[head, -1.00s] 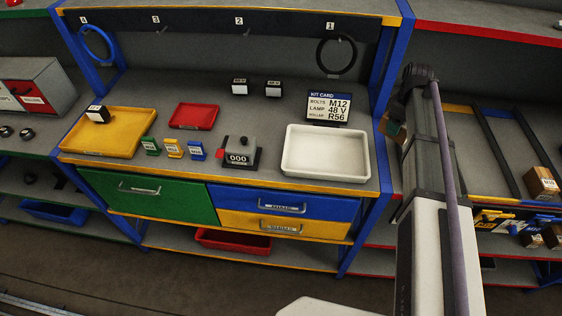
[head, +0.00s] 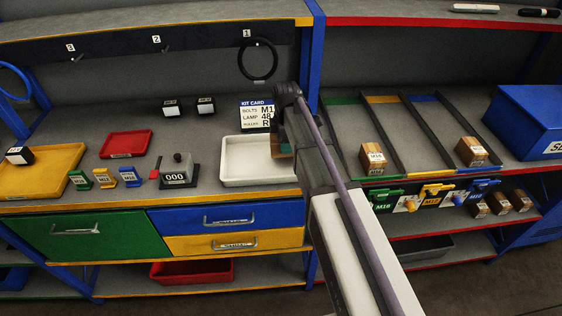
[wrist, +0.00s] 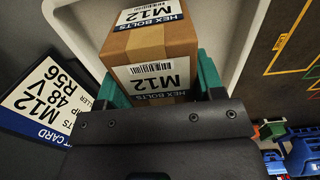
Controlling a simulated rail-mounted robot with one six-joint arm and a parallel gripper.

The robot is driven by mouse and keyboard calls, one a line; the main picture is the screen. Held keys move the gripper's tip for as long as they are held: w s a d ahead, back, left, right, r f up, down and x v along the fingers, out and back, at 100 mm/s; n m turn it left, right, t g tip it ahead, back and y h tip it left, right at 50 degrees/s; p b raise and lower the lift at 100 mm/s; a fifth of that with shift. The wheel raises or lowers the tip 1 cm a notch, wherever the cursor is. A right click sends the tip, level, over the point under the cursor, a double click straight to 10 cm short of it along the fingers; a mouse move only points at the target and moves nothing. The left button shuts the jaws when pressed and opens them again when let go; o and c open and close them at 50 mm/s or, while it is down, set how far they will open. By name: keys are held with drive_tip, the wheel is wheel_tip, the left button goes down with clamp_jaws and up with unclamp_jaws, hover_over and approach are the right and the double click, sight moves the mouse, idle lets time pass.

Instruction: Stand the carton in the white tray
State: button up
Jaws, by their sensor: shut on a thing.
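My gripper (wrist: 152,90) is shut on a brown carton (wrist: 150,42) with white HEX BOLTS M12 labels, its teal fingers on either side. In the head view my gripper (head: 278,145) is over the right end of the white tray (head: 232,181), and the carton is mostly hidden by my arm. In the wrist view the tray (wrist: 249,40) lies beyond and around the carton. I cannot tell whether the carton touches the tray floor.
The kit card (head: 256,115) reading M12, 48 V, R56 stands just behind the tray. Lanes with cartons (head: 372,157) are on the right bench. The visible tray floor is empty.

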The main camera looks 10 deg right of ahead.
drive_tip(key=shift+f, duration=0.15)
wheel_tip(320, 180, down, 4)
drive_tip(key=b, duration=0.3)
drive_tip(key=shift+b, duration=0.35)
drive_tip(key=shift+r+p, duration=0.3)
drive_tip(key=shift+f, duration=0.25)
drive_tip(key=o, duration=1.2)
wheel_tip(320, 180, up, 13)
drive_tip(key=p, duration=1.2)
drive_tip(key=shift+f, duration=0.1)
drive_tip(key=s+m, duration=1.6)
drive_tip(key=s, duration=0.6)
drive_tip(key=shift+s+a+f+m, duration=0.15)
drive_tip(key=shift+a+f+m, duration=0.05)
drive_tip(key=shift+a+m, duration=0.1)
